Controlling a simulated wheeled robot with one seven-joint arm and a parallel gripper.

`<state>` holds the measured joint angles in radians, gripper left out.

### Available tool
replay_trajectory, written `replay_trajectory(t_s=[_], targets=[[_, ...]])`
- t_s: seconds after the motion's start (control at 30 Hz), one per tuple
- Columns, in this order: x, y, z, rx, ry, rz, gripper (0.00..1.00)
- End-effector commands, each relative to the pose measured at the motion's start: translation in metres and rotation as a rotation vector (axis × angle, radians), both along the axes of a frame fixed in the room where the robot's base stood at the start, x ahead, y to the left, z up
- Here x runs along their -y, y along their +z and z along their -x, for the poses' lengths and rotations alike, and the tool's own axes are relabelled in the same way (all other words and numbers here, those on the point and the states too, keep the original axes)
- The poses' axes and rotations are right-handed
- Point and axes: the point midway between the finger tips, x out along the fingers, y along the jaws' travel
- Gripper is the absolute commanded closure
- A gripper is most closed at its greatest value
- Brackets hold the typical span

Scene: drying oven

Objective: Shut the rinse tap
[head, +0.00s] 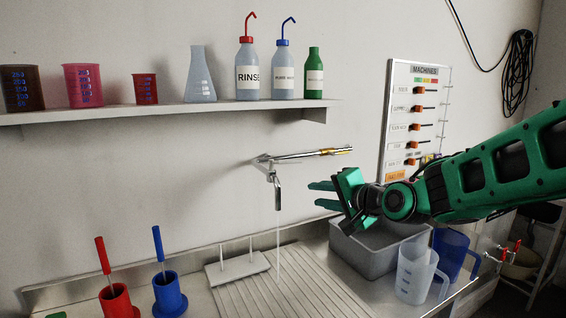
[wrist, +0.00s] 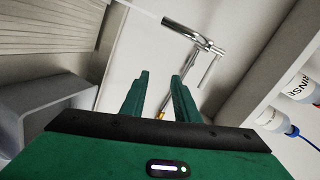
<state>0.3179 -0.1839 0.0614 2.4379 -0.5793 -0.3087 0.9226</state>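The chrome rinse tap (head: 266,161) is on the wall below the shelf. Its long bar with a brass-coloured section reaches right, and a thin stream of water falls from its down-turned spout (head: 278,195). My gripper (head: 316,194) is right of the spout and below the bar, fingers pointing left, open and empty. In the wrist view the tap (wrist: 190,32) shows beyond the fingertips. The bar runs down the picture into the gap between the fingers (wrist: 160,78), its brass end partly hidden by my gripper. I cannot tell its depth from the fingers.
A grey basin (head: 375,250) and clear jug (head: 413,274) stand below my arm. A ribbed draining board (head: 255,298) and pegged rack (head: 237,268) lie below the tap. A bottle shelf (head: 170,112) is above; a machines panel (head: 398,125) is at right.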

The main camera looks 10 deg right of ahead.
Motion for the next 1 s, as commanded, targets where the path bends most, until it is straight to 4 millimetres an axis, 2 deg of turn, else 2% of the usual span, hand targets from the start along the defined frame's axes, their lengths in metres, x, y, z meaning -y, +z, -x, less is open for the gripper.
replay_trajectory(t_s=[0.13, 0.3, 0.53, 0.8, 1.0], targets=[[-0.024, 0.04, -0.019, 0.114, 0.005, -0.224, 0.72], [-0.033, 0.063, -0.025, 0.17, 0.009, -0.354, 0.72], [-0.04, 0.065, -0.043, 0.176, 0.011, -0.368, 0.72], [-0.057, 0.065, -0.088, 0.177, 0.01, -0.366, 0.72], [-0.066, 0.065, -0.113, 0.178, 0.009, -0.365, 0.72]])
